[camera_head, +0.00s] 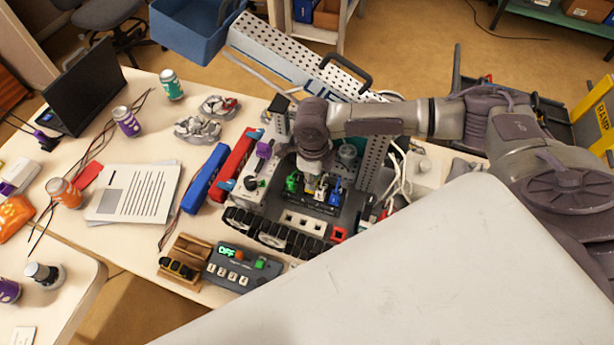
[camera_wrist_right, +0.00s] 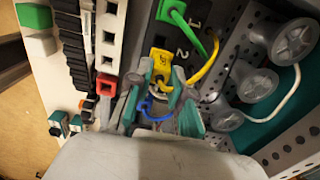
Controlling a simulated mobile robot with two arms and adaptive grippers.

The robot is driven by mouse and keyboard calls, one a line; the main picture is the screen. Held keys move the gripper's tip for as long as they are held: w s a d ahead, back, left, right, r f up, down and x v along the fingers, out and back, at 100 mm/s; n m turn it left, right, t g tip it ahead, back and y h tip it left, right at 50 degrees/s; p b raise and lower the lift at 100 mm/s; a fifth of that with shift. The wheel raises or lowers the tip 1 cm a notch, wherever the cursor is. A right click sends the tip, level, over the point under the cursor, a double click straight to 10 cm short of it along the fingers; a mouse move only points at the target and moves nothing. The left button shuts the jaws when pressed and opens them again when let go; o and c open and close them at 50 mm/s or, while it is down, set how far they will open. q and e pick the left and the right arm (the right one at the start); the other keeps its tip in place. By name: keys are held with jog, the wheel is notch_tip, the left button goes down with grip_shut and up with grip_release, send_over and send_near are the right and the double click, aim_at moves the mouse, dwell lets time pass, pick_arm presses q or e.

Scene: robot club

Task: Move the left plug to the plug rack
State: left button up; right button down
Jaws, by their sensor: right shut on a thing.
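A green plug (camera_head: 291,183), a yellow plug (camera_head: 320,190) and a blue plug (camera_head: 335,192) stand in a row at a dark panel inside the tracked robot. In the wrist view the green plug (camera_wrist_right: 171,12) is beside number 1 and the yellow plug (camera_wrist_right: 160,62) beside number 2; the blue wire (camera_wrist_right: 148,108) shows below. My right gripper (camera_wrist_right: 163,80) points down among them, its teal-edged fingers closed, seemingly on the yellow plug; the fingers hide much of the contact. I cannot tell for certain which fixture is the plug rack. My left gripper is out of view.
The tracked robot (camera_head: 280,238) has a perforated metal frame (camera_head: 270,58) and loose white cables close to my wrist. A control box reading OFF (camera_head: 240,268) and a brown wooden holder (camera_head: 186,250) stand in front. Red and blue packs (camera_head: 205,180) lie left.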

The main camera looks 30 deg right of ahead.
jog(key=shift+w+r, duration=0.15)
jog(key=shift+r, duration=0.15)
jog(key=shift+w+a, duration=0.1)
jog(key=shift+a, duration=0.15)
jog(key=c, duration=1)
grip_release()
jog(key=shift+o, duration=0.2)
jog(key=shift+r, duration=0.1)
jog(key=shift+r+p, duration=1.4)
jog(key=shift+p, duration=0.15)
jog(key=shift+r+p, duration=0.75)
jog(key=shift+r, duration=0.3)
